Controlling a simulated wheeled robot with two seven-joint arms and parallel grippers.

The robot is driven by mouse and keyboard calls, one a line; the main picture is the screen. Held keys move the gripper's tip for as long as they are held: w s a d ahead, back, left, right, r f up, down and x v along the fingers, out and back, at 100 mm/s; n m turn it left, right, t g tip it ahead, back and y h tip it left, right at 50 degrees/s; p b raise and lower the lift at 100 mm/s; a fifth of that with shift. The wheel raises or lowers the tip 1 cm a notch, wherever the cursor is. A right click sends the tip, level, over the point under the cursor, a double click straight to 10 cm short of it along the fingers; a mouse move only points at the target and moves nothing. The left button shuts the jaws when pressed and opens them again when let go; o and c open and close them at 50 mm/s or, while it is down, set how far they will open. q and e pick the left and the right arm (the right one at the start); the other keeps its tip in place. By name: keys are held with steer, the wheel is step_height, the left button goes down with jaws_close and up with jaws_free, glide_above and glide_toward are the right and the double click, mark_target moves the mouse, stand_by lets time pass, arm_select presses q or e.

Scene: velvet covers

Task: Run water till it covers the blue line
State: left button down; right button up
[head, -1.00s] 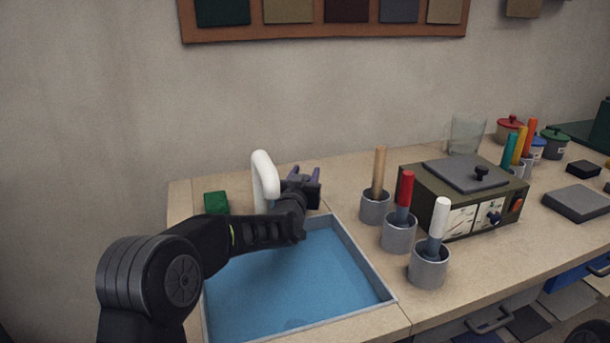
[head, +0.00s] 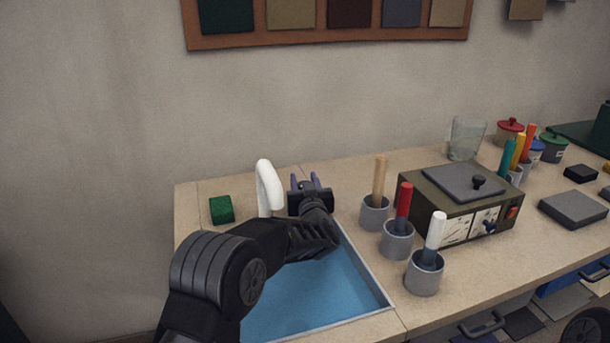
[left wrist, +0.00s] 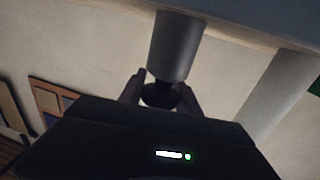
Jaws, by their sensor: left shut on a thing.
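The white curved spout (head: 267,187) stands at the back edge of the sink (head: 367,275). The sink shows a flat blue surface (head: 305,293); I cannot tell water from basin floor. No separate blue line can be made out, and my arm hides part of the sink. My left gripper (head: 311,180) is beside the spout, on its right, fingers pointing at the wall. In the left wrist view its fingers (left wrist: 160,92) are shut on a dark round knob at the end of a grey cylinder (left wrist: 175,45). My right gripper is out of view.
A green sponge-like block (head: 221,209) lies left of the spout. Grey cups with a wooden (head: 380,177), a red (head: 404,200) and a white (head: 436,230) handle stand right of the sink. Behind them are an olive box (head: 460,205) and a clear glass (head: 466,138).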

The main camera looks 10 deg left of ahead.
arm_select(q)
steer(key=c, duration=0.9)
jaws_free()
steer(key=shift+o, duration=0.2)
steer(key=shift+s, duration=0.1)
steer(key=shift+b+v, duration=0.35)
steer(key=shift+v, duration=3.5)
